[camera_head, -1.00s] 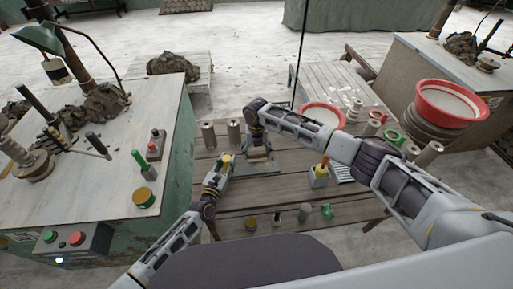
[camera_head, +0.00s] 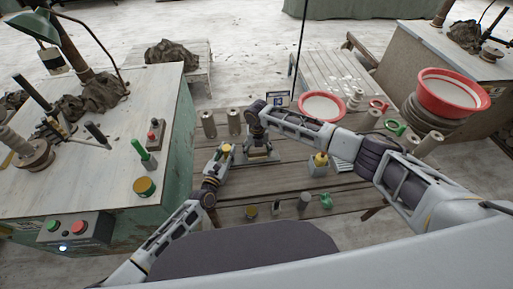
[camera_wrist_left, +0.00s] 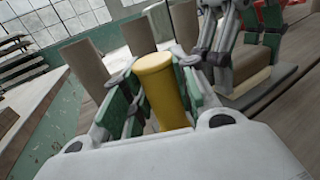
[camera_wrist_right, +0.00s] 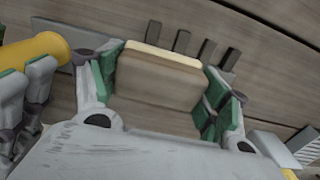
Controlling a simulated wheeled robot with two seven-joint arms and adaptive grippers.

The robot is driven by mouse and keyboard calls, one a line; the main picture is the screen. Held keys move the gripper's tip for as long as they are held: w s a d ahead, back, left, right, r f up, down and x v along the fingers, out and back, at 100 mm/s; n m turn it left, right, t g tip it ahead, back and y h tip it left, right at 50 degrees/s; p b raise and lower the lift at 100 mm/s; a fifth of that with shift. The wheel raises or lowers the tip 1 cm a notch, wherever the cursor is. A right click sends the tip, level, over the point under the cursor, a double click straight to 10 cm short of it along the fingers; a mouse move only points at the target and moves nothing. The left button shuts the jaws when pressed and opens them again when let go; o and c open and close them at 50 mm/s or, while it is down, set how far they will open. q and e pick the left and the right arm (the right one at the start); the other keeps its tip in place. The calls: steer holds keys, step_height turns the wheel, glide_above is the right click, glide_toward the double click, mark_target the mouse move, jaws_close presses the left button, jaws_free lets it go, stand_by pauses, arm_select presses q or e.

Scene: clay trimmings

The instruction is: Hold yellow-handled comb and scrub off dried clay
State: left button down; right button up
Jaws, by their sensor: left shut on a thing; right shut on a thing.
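The yellow handle of the comb (camera_wrist_left: 160,88) is between the fingers of my left gripper (camera_wrist_left: 160,95), which is shut on it. The handle also shows in the head view (camera_head: 227,149) and at the left edge of the right wrist view (camera_wrist_right: 35,55). My right gripper (camera_wrist_right: 160,85) is shut on a tan block with a paler edge (camera_wrist_right: 158,80), close beside my left gripper. In the head view the right gripper (camera_head: 258,150) is over a dark plate on the slatted table. I cannot make out dried clay.
A pale box with a yellow-topped thing (camera_head: 319,168) stands to the right. A red-rimmed basin (camera_head: 322,107) is behind it. Small items, including a green one (camera_head: 327,200), lie along the front edge. A workbench (camera_head: 100,165) borders the left.

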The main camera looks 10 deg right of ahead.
mark_target(273, 161)
steer(key=s, duration=0.4)
steer(key=shift+s+f, duration=0.1)
steer(key=shift+s+d, duration=0.1)
steer(key=shift+d, duration=1)
arm_select(q)
steer(key=shift+r, duration=0.1)
arm_select(e)
steer(key=shift+w, duration=3.45)
steer(key=shift+d, duration=1.05)
steer(key=shift+s, duration=3.3)
steer(key=shift+s+d, duration=0.15)
steer(key=shift+s, duration=0.05)
steer(key=shift+d, duration=0.85)
steer(key=shift+w, duration=3.45)
step_height(273, 161, up, 9)
steer(key=shift+f, duration=0.15)
